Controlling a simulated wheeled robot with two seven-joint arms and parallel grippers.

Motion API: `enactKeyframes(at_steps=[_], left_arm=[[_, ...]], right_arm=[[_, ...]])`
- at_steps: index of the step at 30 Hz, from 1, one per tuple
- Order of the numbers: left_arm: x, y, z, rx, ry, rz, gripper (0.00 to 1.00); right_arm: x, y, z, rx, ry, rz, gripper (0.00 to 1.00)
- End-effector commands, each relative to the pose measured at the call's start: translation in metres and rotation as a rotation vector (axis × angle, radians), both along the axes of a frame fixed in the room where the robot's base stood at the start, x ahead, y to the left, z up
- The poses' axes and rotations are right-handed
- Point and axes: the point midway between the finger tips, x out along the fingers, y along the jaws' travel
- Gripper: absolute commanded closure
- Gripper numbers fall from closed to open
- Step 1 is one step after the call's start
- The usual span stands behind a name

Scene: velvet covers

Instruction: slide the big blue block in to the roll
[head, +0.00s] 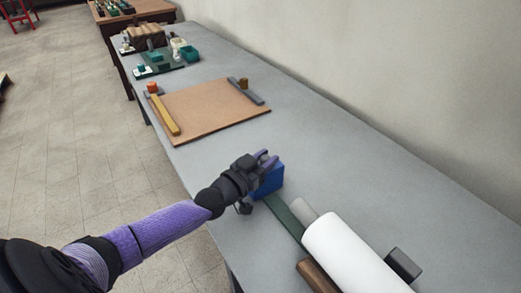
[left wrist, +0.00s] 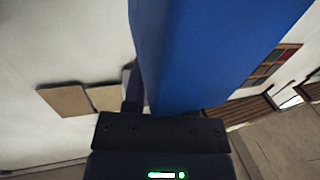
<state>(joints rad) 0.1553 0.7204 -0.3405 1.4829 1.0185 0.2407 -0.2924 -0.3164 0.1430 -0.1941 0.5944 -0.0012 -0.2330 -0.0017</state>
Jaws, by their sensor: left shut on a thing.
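In the left wrist view the blue block (left wrist: 210,50) fills the upper middle, right in front of the gripper (left wrist: 150,100). The white roll (head: 350,255) lies at the lower right of the head view, apart from the block, at the other end of the green strip (head: 284,215). My right gripper is not in view.
A brown block (head: 316,276) and a dark grey block (head: 403,264) flank the roll. A brown board (head: 208,110) with bars lies farther up the table (head: 330,150). Small items stand beyond.

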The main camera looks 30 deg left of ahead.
Motion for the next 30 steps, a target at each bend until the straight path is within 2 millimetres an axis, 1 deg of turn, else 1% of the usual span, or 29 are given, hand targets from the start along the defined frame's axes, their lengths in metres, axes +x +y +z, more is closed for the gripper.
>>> enactKeyframes(at_steps=[1, 3, 6, 8, 9, 11, 13, 22, 23, 24, 26, 27, 28, 30], left_arm=[[-0.005, -0.011, 0.008, -0.007, 0.009, -0.003, 1.00], [-0.012, -0.029, 0.009, -0.009, 0.009, -0.002, 1.00], [-0.022, -0.052, 0.007, -0.007, 0.009, -0.002, 1.00], [-0.026, -0.063, 0.005, -0.007, 0.009, -0.002, 1.00], [-0.029, -0.069, 0.004, -0.004, 0.009, -0.003, 1.00], [-0.032, -0.075, 0.002, -0.003, 0.008, -0.003, 1.00], [-0.033, -0.079, 0.001, -0.001, 0.008, -0.003, 1.00], [-0.034, -0.082, -0.002, -0.001, 0.010, -0.006, 1.00], [-0.034, -0.082, -0.002, -0.001, 0.010, -0.006, 0.64], [-0.034, -0.082, -0.002, -0.002, 0.010, -0.006, 0.56], [-0.034, -0.082, -0.002, -0.002, 0.010, -0.006, 0.43], [-0.034, -0.082, -0.002, -0.001, 0.009, -0.005, 0.35], [-0.034, -0.082, -0.002, -0.001, 0.009, -0.005, 0.31], [-0.034, -0.081, -0.001, -0.001, 0.008, -0.004, 0.31]], right_arm=[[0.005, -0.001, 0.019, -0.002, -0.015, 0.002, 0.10], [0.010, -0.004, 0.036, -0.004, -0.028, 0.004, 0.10], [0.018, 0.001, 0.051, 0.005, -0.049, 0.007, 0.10], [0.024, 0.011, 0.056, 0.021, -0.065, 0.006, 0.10], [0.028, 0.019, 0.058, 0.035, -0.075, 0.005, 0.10], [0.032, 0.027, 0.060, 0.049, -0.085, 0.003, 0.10], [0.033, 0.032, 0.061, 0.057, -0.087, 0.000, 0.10], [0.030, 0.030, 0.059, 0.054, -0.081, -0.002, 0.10], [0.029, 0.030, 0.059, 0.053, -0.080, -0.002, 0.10], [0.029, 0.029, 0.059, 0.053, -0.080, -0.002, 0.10], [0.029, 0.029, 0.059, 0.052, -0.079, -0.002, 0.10], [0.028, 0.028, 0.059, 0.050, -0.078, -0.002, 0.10], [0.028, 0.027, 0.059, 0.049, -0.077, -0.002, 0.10], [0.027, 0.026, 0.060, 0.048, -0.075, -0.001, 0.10]])
